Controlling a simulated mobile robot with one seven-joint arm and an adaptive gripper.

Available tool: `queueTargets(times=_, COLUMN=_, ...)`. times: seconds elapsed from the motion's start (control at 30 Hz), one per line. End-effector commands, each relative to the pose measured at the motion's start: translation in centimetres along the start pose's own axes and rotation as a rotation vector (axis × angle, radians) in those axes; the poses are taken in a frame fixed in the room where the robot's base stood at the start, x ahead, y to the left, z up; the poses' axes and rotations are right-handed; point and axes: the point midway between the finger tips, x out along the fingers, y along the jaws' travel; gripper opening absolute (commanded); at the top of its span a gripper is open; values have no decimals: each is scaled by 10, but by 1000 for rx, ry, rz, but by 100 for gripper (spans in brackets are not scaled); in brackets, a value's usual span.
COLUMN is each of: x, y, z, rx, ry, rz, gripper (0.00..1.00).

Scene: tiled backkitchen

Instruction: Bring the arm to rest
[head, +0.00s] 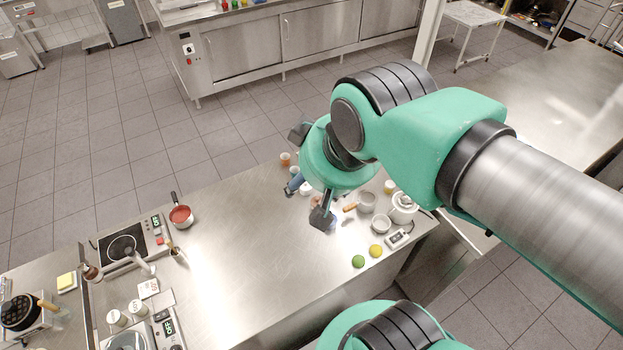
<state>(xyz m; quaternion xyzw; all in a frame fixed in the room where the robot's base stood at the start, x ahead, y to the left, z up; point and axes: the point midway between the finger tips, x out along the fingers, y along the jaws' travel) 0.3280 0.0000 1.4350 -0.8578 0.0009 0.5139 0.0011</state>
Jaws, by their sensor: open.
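My arm reaches in from the right and bends down over the right part of the steel counter (243,255). My gripper (321,219) points down at a group of small items there and is open. My wrist hides part of that group. A blue-handled item (295,183) and an orange cup (285,159) are left of my wrist. Whether my fingertips touch anything cannot be told.
Metal cups (366,202), a white device (403,208), a green ball (358,261) and a yellow ball (376,251) lie close to my gripper. A red pan (180,216) and a hot plate (122,247) stand at the left. The counter's middle is clear.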

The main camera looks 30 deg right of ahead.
Motion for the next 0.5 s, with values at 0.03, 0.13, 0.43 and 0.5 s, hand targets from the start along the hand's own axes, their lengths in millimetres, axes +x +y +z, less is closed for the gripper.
queueTargets(times=0.03, x=0, y=0, z=0, rx=-1, ry=0, rz=0, gripper=52)
queueTargets(times=0.13, x=0, y=0, z=0, rx=-1, ry=0, rz=0, gripper=52)
queueTargets(times=0.43, x=14, y=0, z=7, rx=-2, ry=0, rz=0, gripper=52)
queueTargets(times=0.5, x=22, y=0, z=11, rx=-3, ry=0, rz=0, gripper=52)
